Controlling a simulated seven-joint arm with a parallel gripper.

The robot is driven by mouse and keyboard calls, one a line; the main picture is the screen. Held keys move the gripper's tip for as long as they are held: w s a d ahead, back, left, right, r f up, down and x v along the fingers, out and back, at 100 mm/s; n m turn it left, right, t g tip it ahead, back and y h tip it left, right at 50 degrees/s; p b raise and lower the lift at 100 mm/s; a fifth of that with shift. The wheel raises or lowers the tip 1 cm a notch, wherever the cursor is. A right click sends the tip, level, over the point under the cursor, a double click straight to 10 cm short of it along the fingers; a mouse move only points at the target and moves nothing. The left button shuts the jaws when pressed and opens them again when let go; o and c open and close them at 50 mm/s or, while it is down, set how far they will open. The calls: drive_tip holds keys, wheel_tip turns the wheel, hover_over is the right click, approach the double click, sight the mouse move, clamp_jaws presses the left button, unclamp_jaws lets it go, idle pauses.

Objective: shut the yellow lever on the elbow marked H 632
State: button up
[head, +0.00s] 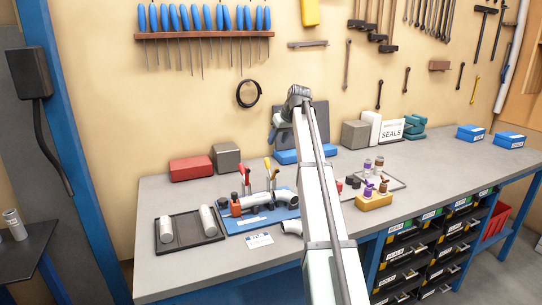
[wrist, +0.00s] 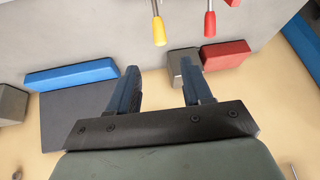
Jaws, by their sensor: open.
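The yellow lever (head: 268,164) stands up from the pipework on the blue tray (head: 233,228), close to a red-handled lever (head: 276,166). In the wrist view the yellow grip (wrist: 159,31) hangs in from the top edge, beyond and apart from the fingers, with the red grip (wrist: 210,25) to its right. A grey elbow (head: 286,199) lies on the tray's right side; another grey elbow (head: 291,228) is in front. No H 632 marking is readable. My gripper (wrist: 158,68) is open and empty, above the back of the bench; in the head view my arm partly hides it.
A red block (head: 191,168) and grey block (head: 227,156) stand behind the tray. A dark tray (head: 184,248) with two cylinders is at left. Tools hang on the wall behind.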

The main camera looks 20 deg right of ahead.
sight(267, 160)
drive_tip(key=shift+g, duration=0.8)
drive_tip(key=x, duration=0.4)
drive_tip(key=w+x, duration=0.1)
drive_tip(key=x, duration=0.4)
drive_tip(key=w+x, duration=0.1)
drive_tip(key=x, duration=0.3)
drive_tip(key=shift+w, duration=0.25)
clamp_jaws()
